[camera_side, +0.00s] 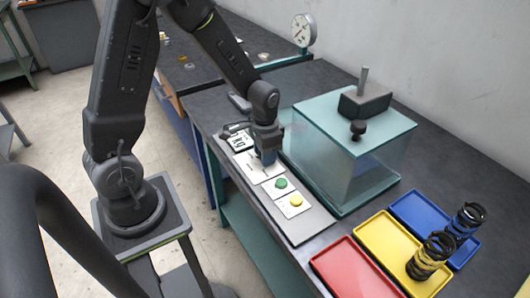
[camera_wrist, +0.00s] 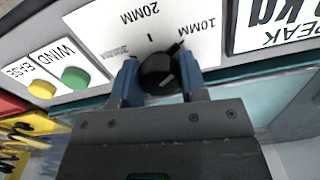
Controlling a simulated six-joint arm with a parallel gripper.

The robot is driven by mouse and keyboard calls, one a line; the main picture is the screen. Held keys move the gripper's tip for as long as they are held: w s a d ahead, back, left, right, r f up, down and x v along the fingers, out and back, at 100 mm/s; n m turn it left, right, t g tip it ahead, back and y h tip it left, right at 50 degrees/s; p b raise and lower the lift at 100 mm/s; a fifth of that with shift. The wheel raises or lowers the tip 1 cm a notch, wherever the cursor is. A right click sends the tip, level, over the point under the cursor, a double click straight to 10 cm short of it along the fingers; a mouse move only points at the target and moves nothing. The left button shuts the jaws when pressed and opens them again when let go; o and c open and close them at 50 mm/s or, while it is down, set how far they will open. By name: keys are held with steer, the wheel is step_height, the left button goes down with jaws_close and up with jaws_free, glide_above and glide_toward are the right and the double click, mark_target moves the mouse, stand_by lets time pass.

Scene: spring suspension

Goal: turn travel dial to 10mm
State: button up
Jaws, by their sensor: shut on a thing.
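The travel dial (camera_wrist: 158,72) is a black knob on a white plate, seen in the wrist view. The plate is marked 10MM, 20MM and 30MM and appears upside down. A dark mark at the knob's edge lies toward 10MM; I cannot tell whether it is the pointer or a printed tick. A short pale line shows on the knob's face. My gripper (camera_wrist: 158,84) is shut on the knob, with one blue finger on each side. In the side view my gripper (camera_side: 267,158) reaches down to the panel and hides the dial.
The panel (camera_side: 310,224) also has a green button (camera_side: 281,183), a yellow button (camera_side: 296,200) and a PEAK display (camera_wrist: 275,22). A glass-sided box (camera_side: 350,165) stands close beside it.

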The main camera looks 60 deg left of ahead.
steer(key=shift+m, duration=0.5)
steer(key=o, duration=0.9)
step_height(320, 180, up, 14)
steer(key=shift+f, duration=0.1)
stand_by(0.4)
steer(key=s+d+r+n+t, duration=0.1)
steer(key=s+d+r+t, duration=0.1)
steer(key=s, duration=0.2)
steer(key=s+d+r+t, duration=0.1)
steer(key=s+d+r, duration=0.1)
steer(key=s, duration=0.3)
steer(key=s+d+r+n+t, duration=0.1)
steer(key=s+d+r+t, duration=0.1)
steer(key=s+d+r, duration=0.1)
steer(key=shift+s+r+n+t, duration=0.3)
steer(key=shift+s+r, duration=0.15)
steer(key=shift+s, duration=0.35)
